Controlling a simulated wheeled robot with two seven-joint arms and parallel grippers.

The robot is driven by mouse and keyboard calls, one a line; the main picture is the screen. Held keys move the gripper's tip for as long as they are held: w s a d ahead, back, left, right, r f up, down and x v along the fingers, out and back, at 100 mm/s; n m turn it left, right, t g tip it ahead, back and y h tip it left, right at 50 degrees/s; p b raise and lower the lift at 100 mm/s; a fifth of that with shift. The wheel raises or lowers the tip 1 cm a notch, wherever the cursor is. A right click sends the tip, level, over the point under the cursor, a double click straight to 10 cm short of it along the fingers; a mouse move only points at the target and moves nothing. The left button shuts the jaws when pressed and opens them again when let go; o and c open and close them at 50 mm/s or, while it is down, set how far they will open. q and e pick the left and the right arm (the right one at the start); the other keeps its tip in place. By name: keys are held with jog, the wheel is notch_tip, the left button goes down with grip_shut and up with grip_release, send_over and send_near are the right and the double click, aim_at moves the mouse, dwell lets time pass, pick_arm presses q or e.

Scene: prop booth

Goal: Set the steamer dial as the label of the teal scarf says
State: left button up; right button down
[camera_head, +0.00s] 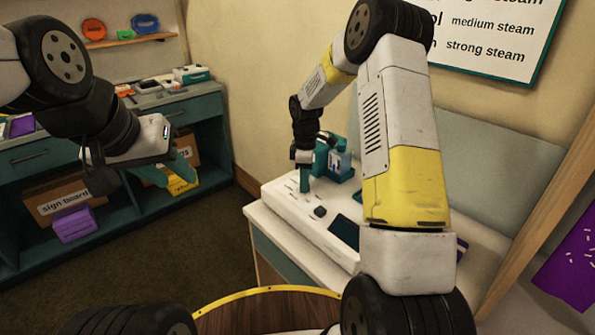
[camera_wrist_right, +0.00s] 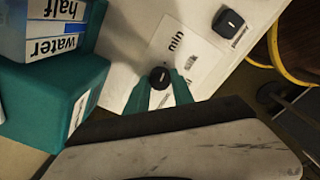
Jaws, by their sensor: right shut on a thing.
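The white steamer (camera_head: 290,205) lies on a small table. My right gripper (camera_head: 304,185) points down at its top. In the right wrist view, its teal fingers (camera_wrist_right: 160,92) are shut on a small black dial (camera_wrist_right: 160,77) with a light pointer mark. The word "min" is printed near the dial; other print is partly hidden. A wall chart (camera_head: 490,35) shows "medium steam" and "strong steam", partly covered by my right arm. I cannot make out the teal scarf or its label. My left gripper (camera_head: 150,172) appears open and empty, away at the left.
A blue and white box marked "half water" (camera_wrist_right: 45,35) sits in a teal holder (camera_wrist_right: 50,95) beside the dial. A second dark knob (camera_wrist_right: 228,22) is on the steamer. A purple speckled cloth (camera_head: 572,260) hangs right. Teal shelving (camera_head: 215,115) with boxes stands left; floor between is clear.

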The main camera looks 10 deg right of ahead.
jog(key=m, duration=0.5)
jog(key=shift+m, duration=2.3)
jog(key=c, duration=1.1)
grip_release()
jog(key=shift+r, duration=3.95)
jog(key=shift+r, duration=0.1)
